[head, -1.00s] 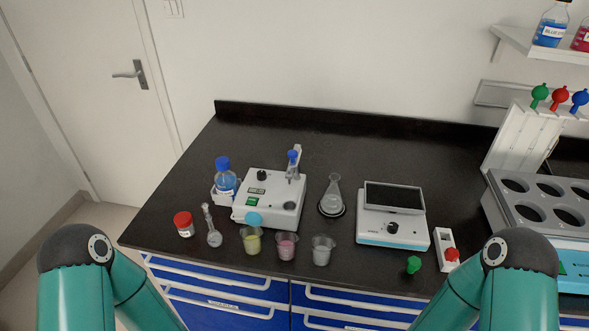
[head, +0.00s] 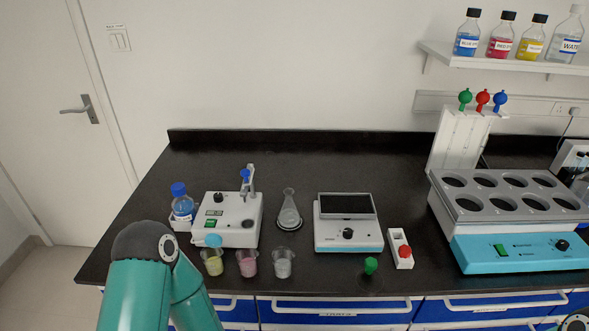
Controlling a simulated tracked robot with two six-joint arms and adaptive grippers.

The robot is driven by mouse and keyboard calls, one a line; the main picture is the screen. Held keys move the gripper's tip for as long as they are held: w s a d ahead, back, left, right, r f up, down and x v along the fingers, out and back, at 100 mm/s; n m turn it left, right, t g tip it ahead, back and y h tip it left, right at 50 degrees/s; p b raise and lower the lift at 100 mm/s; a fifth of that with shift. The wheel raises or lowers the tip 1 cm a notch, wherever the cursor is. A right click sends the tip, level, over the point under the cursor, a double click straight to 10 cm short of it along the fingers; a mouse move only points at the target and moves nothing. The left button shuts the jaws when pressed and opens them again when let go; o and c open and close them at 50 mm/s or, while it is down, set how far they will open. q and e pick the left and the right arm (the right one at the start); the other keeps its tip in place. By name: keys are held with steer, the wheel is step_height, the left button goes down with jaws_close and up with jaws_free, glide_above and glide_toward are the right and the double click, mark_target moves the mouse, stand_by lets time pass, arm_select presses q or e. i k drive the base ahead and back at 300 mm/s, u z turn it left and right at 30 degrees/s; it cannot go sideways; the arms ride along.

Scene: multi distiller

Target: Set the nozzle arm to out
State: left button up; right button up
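A white device (head: 226,227) stands on the left part of the black bench, with a black knob and a green switch on it. The nozzle arm appears to be the grey upright piece (head: 251,180) with a blue part (head: 245,175) at the device's back right; its exact setting is too small to tell. A clear flask (head: 289,213) stands to the right of the device. My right gripper is out of view too.
Beakers with yellow (head: 212,262), pink (head: 248,263) and clear (head: 282,264) contents stand before the device. A blue-capped bottle (head: 182,205) is at its left. A scale (head: 347,237) and a multi-well heater (head: 510,250) stand to the right. The bench behind is clear.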

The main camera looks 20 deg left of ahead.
mark_target(248, 174)
steer(key=z, duration=0.35)
steer(key=k, duration=1.1)
steer(key=u, duration=0.75)
steer(key=i, duration=0.9)
steer(key=u, duration=0.1)
